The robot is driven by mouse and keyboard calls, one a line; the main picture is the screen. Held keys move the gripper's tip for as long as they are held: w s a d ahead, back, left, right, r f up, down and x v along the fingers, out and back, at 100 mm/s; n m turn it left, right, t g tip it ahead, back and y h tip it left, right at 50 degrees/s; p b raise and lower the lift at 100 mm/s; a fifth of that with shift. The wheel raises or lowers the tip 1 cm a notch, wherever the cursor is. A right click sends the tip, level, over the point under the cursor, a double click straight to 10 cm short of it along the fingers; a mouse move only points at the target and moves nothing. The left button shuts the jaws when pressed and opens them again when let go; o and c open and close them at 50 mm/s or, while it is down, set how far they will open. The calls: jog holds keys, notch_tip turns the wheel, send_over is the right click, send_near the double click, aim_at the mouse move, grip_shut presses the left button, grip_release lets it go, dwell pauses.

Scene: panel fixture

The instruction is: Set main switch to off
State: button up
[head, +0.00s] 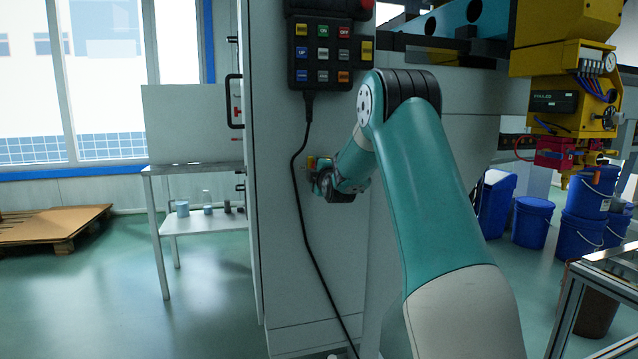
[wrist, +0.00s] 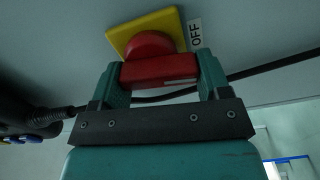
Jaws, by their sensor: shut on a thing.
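The main switch is a red rotary handle (wrist: 158,69) on a yellow square plate (wrist: 118,38), seen in the wrist view. A white label reading OFF (wrist: 195,33) is beside the plate's right edge. My gripper (wrist: 160,78) has one finger at each end of the red handle bar and is shut on it. In the head view, my gripper (head: 322,180) is at the cabinet face, and a small bit of the yellow plate (head: 311,162) shows. The handle is mostly hidden there by my gripper and wrist.
A control pendant (head: 323,52) with coloured buttons hangs on the cabinet (head: 275,230) above my gripper. Its black cable (head: 297,190) runs down left of the switch. A table (head: 190,170) stands at left, and blue buckets (head: 532,222) stand at right.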

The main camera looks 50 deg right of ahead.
jog(key=shift+f+n+b, duration=0.1)
jog(key=shift+n+b, duration=0.45)
jog(key=shift+n, duration=0.45)
jog(key=o, duration=0.9)
jog(key=b+v, duration=0.1)
jog(key=v, duration=1.6)
jog(key=shift+s+a, duration=0.2)
